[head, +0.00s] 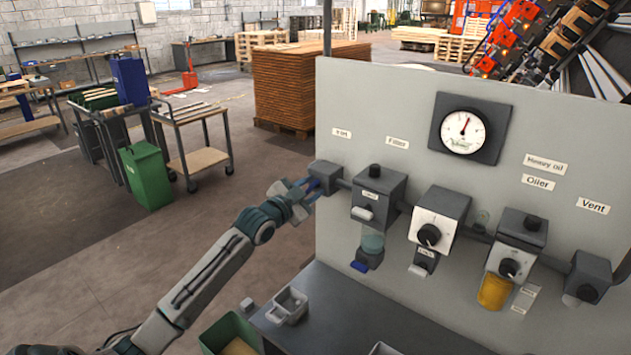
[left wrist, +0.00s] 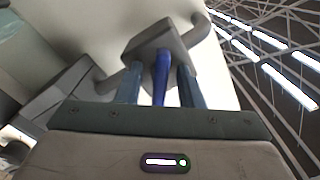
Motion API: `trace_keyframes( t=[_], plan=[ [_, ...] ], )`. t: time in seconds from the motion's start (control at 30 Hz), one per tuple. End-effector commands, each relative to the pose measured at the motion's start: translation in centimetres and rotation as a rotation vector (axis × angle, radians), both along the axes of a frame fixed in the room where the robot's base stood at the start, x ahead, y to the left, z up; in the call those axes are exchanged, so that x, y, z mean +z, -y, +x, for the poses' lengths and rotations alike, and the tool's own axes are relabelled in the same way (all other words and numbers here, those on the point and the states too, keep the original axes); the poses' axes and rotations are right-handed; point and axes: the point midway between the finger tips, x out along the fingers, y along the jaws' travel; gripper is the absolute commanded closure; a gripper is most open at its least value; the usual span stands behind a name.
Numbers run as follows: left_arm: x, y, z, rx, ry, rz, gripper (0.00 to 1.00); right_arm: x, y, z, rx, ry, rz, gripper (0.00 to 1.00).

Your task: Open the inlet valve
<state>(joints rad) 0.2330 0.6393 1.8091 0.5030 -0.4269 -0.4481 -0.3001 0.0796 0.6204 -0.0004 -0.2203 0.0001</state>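The inlet valve (head: 325,177) is the grey block at the left end of the pipe line on the grey panel. Its blue lever (left wrist: 161,75) points out toward my left gripper (head: 300,194). In the left wrist view the lever lies between the two blue-grey fingers of my left gripper (left wrist: 159,86), with a narrow gap on each side. The left gripper is open around the lever. The valve body (left wrist: 165,42) also shows beyond the fingertips. In the head view the fingers partly hide the lever. My right gripper is not in view.
To the right on the panel (head: 390,100) are a filter (head: 378,187), a regulator with a black knob (head: 438,218), an oiler (head: 515,243), a vent valve (head: 588,272) and a round gauge (head: 463,132). A grey bin (head: 290,304) and green bin (head: 230,332) stand below.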

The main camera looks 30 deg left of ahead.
Motion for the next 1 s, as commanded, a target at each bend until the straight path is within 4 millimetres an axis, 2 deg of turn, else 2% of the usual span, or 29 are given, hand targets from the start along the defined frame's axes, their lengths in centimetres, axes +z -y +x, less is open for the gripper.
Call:
trace_keyframes(
  t=[0.2, 0.53, 0.57, 0.7, 0.73, 1.0],
  plan=[
    [0.1, 0.1, 1.9, 0.000, 0.000, -0.001, 0.66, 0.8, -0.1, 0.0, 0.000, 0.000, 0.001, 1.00],
    [0.0, 0.2, 2.2, 0.001, -0.001, 0.002, 0.66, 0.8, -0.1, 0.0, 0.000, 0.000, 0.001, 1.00],
    [0.0, 0.1, 2.2, 0.001, -0.001, 0.002, 0.70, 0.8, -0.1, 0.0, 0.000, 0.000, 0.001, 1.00],
    [0.0, 0.1, 2.2, 0.001, -0.001, 0.002, 0.98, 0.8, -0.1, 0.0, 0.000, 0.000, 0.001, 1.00],
    [0.0, 0.1, 2.2, 0.001, -0.001, 0.002, 1.00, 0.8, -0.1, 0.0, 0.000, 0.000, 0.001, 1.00],
    [-0.2, 0.1, 2.2, 0.000, 0.001, 0.015, 1.00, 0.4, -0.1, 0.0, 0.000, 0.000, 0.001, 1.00]
  ],
)
